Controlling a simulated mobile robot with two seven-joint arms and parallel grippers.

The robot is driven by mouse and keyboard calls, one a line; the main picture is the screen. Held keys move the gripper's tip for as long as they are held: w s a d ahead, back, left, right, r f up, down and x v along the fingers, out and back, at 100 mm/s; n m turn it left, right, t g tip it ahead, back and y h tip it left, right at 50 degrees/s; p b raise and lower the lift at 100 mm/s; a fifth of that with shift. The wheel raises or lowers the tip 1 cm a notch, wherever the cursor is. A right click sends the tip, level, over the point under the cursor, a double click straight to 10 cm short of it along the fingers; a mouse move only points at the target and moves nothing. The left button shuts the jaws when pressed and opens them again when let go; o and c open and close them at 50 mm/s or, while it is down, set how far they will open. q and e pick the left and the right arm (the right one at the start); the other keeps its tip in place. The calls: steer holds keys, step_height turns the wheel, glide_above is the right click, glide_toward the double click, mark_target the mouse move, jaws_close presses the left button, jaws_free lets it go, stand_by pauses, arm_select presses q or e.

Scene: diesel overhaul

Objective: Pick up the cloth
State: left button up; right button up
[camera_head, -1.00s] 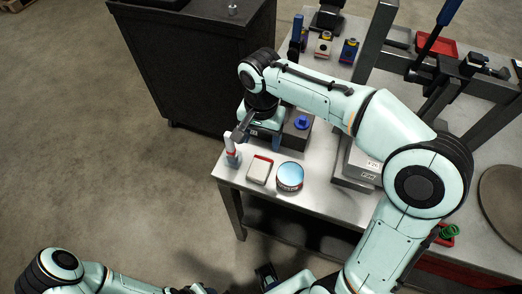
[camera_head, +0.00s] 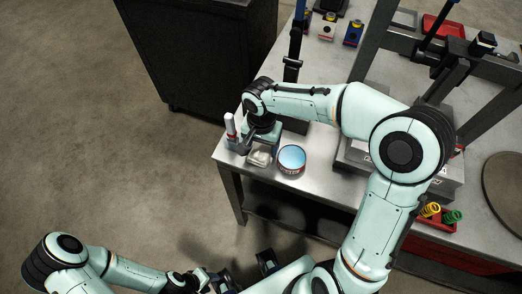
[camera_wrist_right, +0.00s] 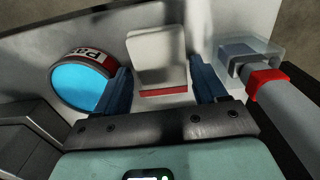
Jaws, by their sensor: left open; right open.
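The cloth (camera_head: 260,157) is a small folded off-white square lying flat near the front left corner of the metal workbench. In the right wrist view the cloth (camera_wrist_right: 157,55) shows a red band along its near edge. My right gripper (camera_head: 258,144) is right over it, open. In the wrist view its two dark fingers stand on either side of the cloth (camera_wrist_right: 162,75), with nothing clamped between them. Contact with the cloth or bench cannot be told. My left gripper (camera_head: 238,272) is low at the bottom of the head view, away from the bench, open.
A round tin with a blue top (camera_head: 292,158) stands close right of the cloth. A white bottle with a red band (camera_head: 231,128) stands close left. The workbench (camera_head: 312,185) has bare surface in front. A dark cabinet (camera_head: 200,55) stands behind left; a press frame (camera_head: 455,80) rises right.

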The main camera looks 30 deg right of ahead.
mark_target(261, 149)
steer(key=shift+f, duration=0.6)
steer(key=c, duration=0.7)
steer(key=shift+r, duration=0.15)
arm_select(q)
steer(key=r+p, duration=0.1)
steer(key=w+r+p, duration=0.2)
steer(key=shift+r, duration=0.25)
arm_select(e)
step_height(261, 149, up, 20)
steer(key=shift+f, duration=0.1)
